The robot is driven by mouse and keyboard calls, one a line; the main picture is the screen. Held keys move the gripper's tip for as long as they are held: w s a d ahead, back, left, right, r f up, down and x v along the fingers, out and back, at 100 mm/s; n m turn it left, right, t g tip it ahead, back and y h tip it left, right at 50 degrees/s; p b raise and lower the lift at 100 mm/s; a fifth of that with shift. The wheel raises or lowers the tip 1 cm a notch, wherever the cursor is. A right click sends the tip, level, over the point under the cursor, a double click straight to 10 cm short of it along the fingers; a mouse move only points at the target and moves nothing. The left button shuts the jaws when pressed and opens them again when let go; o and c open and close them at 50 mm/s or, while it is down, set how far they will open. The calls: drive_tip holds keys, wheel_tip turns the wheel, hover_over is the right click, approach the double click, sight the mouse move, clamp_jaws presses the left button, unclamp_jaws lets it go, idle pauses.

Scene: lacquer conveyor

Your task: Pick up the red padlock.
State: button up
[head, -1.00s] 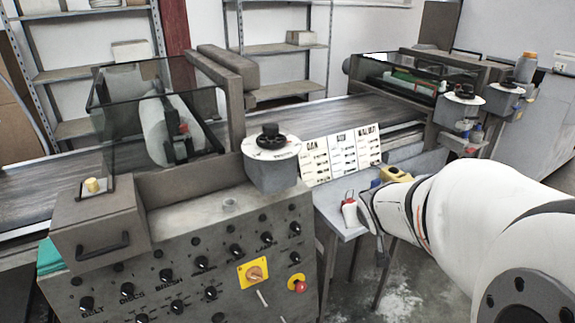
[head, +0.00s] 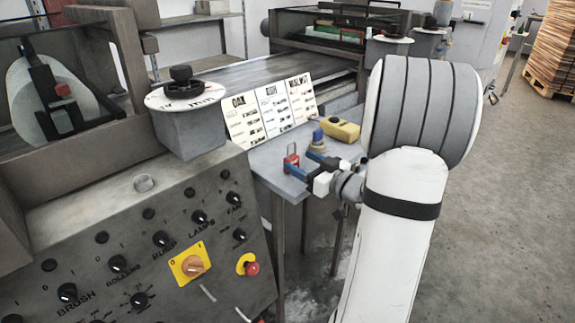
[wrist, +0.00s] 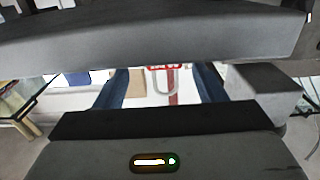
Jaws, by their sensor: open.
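The red padlock (head: 291,160) stands near the front left edge of the grey side table, its shackle upward in the head view. My gripper (head: 305,164) is open at the padlock's right, its blue fingers pointing left toward it. I cannot tell whether the fingers touch the padlock.
A blue-and-yellow object (head: 318,142) and a yellow block (head: 340,130) stand close behind my gripper. Sample cards (head: 270,110) lean at the back of the side table (head: 262,160). The control panel (head: 130,235) is at the left, with open floor at the right.

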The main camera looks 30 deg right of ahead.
drive_tip(key=x, duration=0.4)
drive_tip(key=b+x, duration=0.1)
drive_tip(key=x, duration=0.1)
drive_tip(key=shift+a, duration=0.35)
drive_tip(key=shift+c, duration=0.4)
drive_tip(key=c, duration=1)
wheel_tip(320, 180, up, 10)
drive_tip(key=p, duration=0.3)
drive_tip(key=shift+c, duration=0.2)
